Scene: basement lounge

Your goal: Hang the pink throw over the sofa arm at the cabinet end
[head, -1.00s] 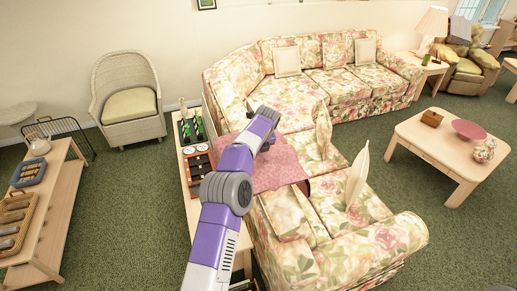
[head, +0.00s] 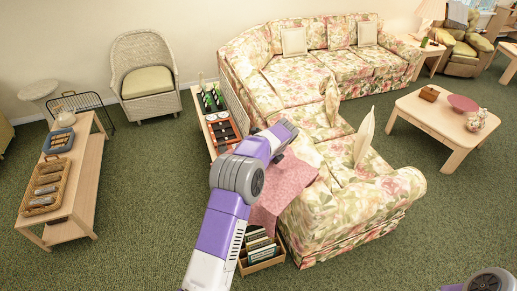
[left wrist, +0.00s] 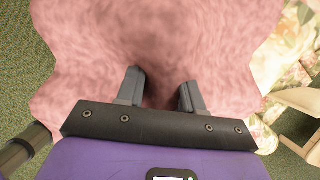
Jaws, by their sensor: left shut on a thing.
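The pink throw (head: 287,182) hangs from my left gripper (head: 277,157), beside and partly over the back of the near section of the floral sofa (head: 335,225). Its lower edge drops near a crate on the floor. In the left wrist view the throw (left wrist: 150,35) fills most of the picture, bunched between the two fingers of my left gripper (left wrist: 161,90). Whether the throw rests on the sofa is unclear. The sofa's near arm (head: 402,190) is bare. The long narrow cabinet (head: 200,105) stands behind the sofa back. My right gripper is out of view.
A crate of records (head: 262,262) stands by the sofa's near corner. A low bench (head: 88,170) with trays is at left. Cushions lie on the sofa. Green carpet between bench and cabinet is clear.

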